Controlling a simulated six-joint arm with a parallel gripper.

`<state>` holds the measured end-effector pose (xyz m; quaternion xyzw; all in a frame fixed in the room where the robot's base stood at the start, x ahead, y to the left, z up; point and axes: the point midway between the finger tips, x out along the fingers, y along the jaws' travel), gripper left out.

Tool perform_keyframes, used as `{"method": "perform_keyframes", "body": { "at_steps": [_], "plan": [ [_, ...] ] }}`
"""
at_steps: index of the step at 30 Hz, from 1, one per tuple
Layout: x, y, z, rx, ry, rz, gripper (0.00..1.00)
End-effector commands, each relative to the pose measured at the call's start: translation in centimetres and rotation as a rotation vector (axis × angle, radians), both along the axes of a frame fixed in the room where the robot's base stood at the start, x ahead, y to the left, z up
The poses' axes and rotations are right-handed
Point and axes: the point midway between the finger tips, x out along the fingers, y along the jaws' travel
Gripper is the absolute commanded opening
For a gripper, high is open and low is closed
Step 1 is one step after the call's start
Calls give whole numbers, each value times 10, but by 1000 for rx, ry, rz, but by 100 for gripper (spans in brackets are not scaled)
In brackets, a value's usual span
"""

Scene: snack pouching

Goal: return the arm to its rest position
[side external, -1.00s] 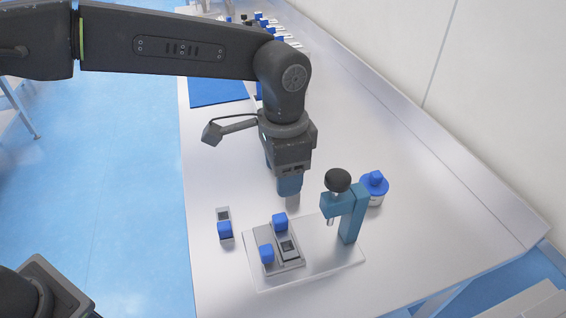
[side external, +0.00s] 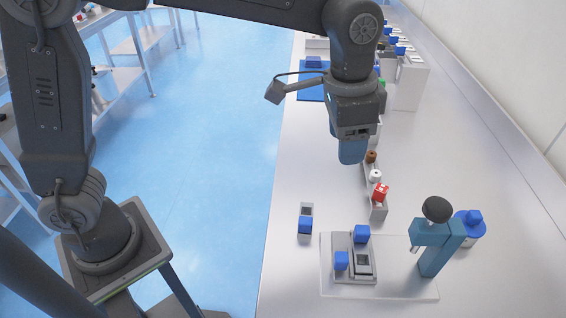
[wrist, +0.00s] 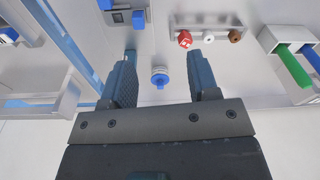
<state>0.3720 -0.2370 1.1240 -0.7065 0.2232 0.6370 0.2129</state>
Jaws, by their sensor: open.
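My gripper (side external: 352,150) hangs over the long white table, pointing down. It is open and empty. In the wrist view its two blue fingers (wrist: 160,75) stand apart with nothing between them but a blue and white round item (wrist: 160,77) in the background beyond them. My arm reaches out above the table from its base at the left in the side view.
A clear plate (side external: 405,285) bears a grey device with blue knobs (side external: 354,262) and a teal press with a black knob (side external: 438,240). Nearby are a small blue-ended block (side external: 305,222), a blue-lidded jar (side external: 468,226) and a rack (side external: 378,212) with red, white and brown items.

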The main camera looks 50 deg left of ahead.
Motion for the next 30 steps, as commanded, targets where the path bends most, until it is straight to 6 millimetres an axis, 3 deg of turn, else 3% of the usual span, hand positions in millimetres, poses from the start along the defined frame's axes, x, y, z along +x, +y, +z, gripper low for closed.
{"method": "perform_keyframes", "body": {
  "at_steps": [1, 6, 11, 15, 21, 30],
  "plan": [
    [-9, 23, 13, -16, -31, 51, 55],
    [-46, 85, 33, -58, -122, 211, 55],
    [-89, 133, 35, -93, -211, 360, 55],
    [-127, 163, 24, -116, -286, 479, 55],
    [-160, 184, 5, -134, -357, 588, 55],
    [-168, 189, -2, -140, -376, 617, 55]
  ]
}}
